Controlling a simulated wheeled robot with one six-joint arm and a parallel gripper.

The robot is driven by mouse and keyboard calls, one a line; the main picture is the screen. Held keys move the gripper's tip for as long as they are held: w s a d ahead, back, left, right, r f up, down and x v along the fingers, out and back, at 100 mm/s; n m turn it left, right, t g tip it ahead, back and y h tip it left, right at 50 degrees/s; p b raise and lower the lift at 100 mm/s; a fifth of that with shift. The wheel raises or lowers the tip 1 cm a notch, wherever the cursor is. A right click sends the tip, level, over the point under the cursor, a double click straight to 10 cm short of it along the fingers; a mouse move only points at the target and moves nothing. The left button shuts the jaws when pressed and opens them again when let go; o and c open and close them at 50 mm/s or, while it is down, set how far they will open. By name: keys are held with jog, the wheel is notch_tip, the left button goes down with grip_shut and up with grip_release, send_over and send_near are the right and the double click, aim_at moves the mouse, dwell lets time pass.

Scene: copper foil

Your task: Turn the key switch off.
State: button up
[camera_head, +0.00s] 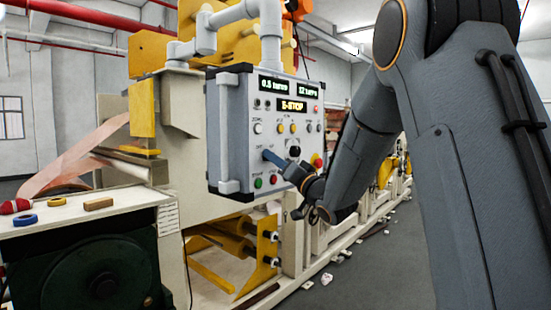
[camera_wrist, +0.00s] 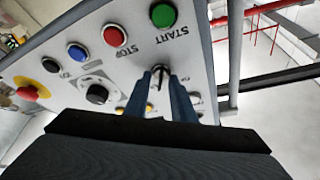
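The key switch (camera_wrist: 160,72) is a small round lock with a dark key in it, on the light control panel (camera_wrist: 60,55). My gripper (camera_wrist: 162,80) points at the panel, with its two blue-grey fingers on either side of the key and a gap between them. I cannot tell whether either fingertip touches the key. In the head view, my gripper (camera_head: 268,156) reaches the front of the grey control box (camera_head: 242,140) from the right. The key itself is hidden behind the fingers there. An amber display (camera_head: 291,105) reads E-STOP.
In the wrist view, a green START button (camera_wrist: 163,14), red STOP button (camera_wrist: 115,36), blue button (camera_wrist: 77,52), black knob (camera_wrist: 97,94) and red emergency stop (camera_wrist: 27,94) sit close by. A bench (camera_head: 90,212) with tape rolls stands at the left.

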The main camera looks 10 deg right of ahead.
grip_shut()
jog(key=shift+d+f+n+b, duration=0.15)
jog(key=shift+n+b, duration=0.25)
jog(key=shift+b, duration=0.25)
jog(key=shift+w+d+n+g+y+b, duration=0.1)
jog(key=shift+n+g+y+b, duration=0.95)
jog(key=shift+n+b, duration=1.5)
jog(key=shift+w+n+g+y+b, duration=0.1)
jog(key=shift+n+g+y+b, duration=0.5)
jog(key=shift+n+y+b, duration=1.35)
jog(key=shift+d+n+g+y+b, duration=0.1)
jog(key=shift+n+g+y+b, duration=0.65)
jog(key=shift+n+b, duration=2.4)
jog(key=shift+n+h+p, duration=0.25)
jog(key=shift+n+p, duration=0.2)
jog(key=shift+n, duration=0.3)
